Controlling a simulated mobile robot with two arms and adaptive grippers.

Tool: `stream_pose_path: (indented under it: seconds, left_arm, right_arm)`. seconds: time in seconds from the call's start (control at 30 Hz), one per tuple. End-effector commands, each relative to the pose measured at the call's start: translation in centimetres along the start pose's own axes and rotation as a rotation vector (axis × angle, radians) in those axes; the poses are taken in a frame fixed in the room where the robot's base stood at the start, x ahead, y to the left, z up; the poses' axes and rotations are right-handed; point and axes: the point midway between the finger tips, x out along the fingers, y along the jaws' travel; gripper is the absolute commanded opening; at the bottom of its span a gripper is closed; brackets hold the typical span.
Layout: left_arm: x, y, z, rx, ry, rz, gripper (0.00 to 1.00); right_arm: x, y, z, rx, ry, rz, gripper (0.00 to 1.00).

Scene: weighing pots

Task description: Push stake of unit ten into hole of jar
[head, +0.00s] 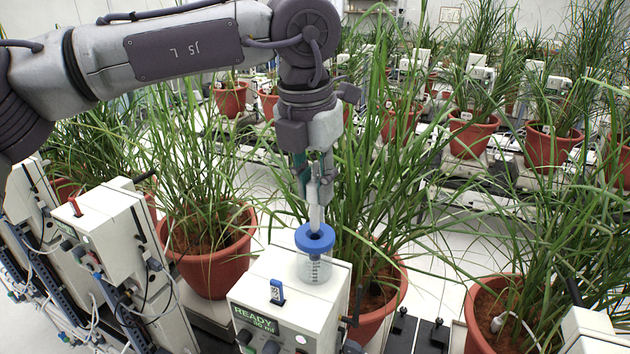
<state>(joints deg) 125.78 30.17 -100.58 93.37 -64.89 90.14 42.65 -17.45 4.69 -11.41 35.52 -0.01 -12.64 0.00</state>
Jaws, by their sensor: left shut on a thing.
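A clear jar (315,268) with a blue ring lid (301,240) stands on top of a white unit (263,272). The unit's display reads READY 50 ml; I cannot make out a unit number. The lid has a dark hole in its middle. My left gripper (316,178) points straight down above the jar and is shut on a pale, narrow stake (316,212). The stake is about upright, with its lower end at the hole; I cannot tell whether the tip is inside it. The fingers partly hide its upper part. My right gripper is not in view.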

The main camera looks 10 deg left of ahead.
Motion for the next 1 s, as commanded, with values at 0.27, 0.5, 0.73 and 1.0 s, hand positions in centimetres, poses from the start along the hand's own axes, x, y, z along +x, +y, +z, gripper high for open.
stream_pose_path:
  seconds: [0.27, 0.5, 0.73, 1.0]
  left_arm:
    - [-0.08, 0.01, 0.01, 0.000, 0.000, 0.000, 0.00]
    - [-0.02, 0.01, 0.02, 0.000, 0.000, 0.000, 0.00]
    - [0.00, 0.01, 0.12, 0.000, -0.001, -0.001, 0.00]
    - [-0.06, 0.02, 0.12, 0.000, -0.001, 0.000, 0.00]
  right_arm:
    - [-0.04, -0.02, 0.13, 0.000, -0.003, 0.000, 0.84]
    - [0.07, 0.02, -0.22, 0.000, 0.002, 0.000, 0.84]
    - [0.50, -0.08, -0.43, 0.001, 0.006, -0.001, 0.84]
    - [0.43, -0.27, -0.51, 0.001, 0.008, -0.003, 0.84]
